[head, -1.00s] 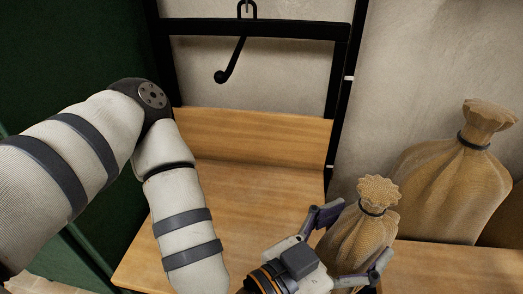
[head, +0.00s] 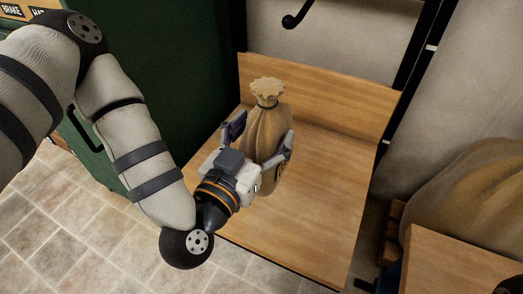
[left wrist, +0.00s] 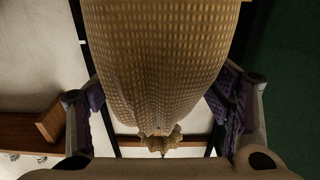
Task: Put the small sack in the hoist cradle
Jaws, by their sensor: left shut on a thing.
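The small sack (head: 266,128) is tan cloth with a gathered top, upright. My left gripper (head: 262,142) is shut around its body, one finger on each side. In the left wrist view the sack (left wrist: 160,60) fills the space between the purple-padded fingers. The hoist cradle (head: 318,215) is a wooden platform with a low back board and a black frame behind. The sack is over the cradle's left part in the head view; I cannot tell whether its base touches the boards. My right gripper is not seen.
A large sack (head: 470,205) stands at the right, beside a wooden surface (head: 460,265). A green cabinet (head: 170,70) is close on the left of the cradle. A black hook lever (head: 293,20) hangs above the back board. The cradle's front and right boards are bare.

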